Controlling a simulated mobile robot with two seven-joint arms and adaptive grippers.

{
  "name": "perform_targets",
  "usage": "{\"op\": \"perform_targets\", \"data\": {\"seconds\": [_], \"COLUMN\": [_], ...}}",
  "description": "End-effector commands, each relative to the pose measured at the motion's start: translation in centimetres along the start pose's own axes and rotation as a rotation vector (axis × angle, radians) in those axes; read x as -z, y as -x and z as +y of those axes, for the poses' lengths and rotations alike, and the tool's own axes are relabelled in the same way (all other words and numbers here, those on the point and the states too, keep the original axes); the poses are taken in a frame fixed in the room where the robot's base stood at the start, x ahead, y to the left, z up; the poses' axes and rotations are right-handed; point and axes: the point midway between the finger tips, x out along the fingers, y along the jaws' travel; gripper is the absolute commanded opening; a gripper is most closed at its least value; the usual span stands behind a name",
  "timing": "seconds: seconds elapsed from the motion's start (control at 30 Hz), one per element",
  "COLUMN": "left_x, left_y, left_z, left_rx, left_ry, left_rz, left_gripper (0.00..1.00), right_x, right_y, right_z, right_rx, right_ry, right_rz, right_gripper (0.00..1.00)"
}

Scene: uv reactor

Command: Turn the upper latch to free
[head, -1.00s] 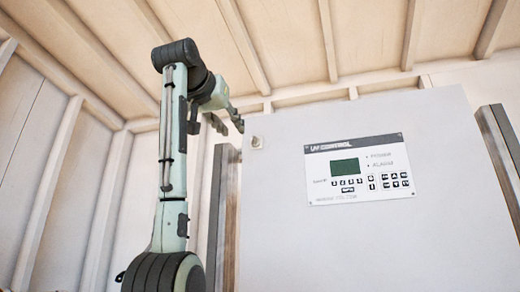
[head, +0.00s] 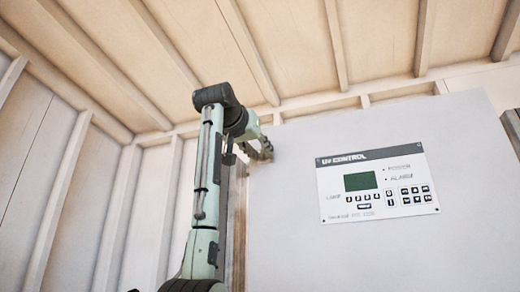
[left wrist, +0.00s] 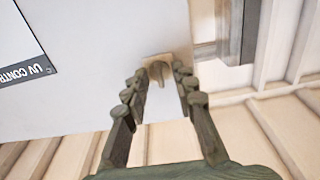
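The upper latch (left wrist: 159,71) is a small pale plate with a knob at the top corner of the grey cabinet (head: 290,245). It shows in the left wrist view between my fingers; in the head view my gripper hides it. My left gripper (head: 266,151) is at the cabinet's upper left corner. In the left wrist view my left gripper (left wrist: 157,84) is open, with one finger on each side of the latch. I cannot tell whether the fingers touch it. My right gripper is in neither view.
The UV control panel (head: 378,183) with its green screen is on the cabinet front, right of my gripper. A metal post (head: 238,225) stands along the cabinet's left side. Wooden walls and a beamed ceiling (head: 300,50) surround it.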

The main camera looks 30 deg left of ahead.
Motion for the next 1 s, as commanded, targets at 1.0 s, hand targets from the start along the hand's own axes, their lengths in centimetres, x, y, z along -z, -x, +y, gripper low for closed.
{"op": "perform_targets", "data": {"seconds": [1.0], "left_x": [0.01], "left_y": [-0.01], "left_z": [0.0], "left_rx": [0.0], "left_ry": [-0.063], "left_rz": [0.001], "left_gripper": [0.0], "right_x": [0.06], "right_y": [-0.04], "right_z": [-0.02], "right_rx": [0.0], "right_ry": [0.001], "right_rz": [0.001], "right_gripper": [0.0]}}
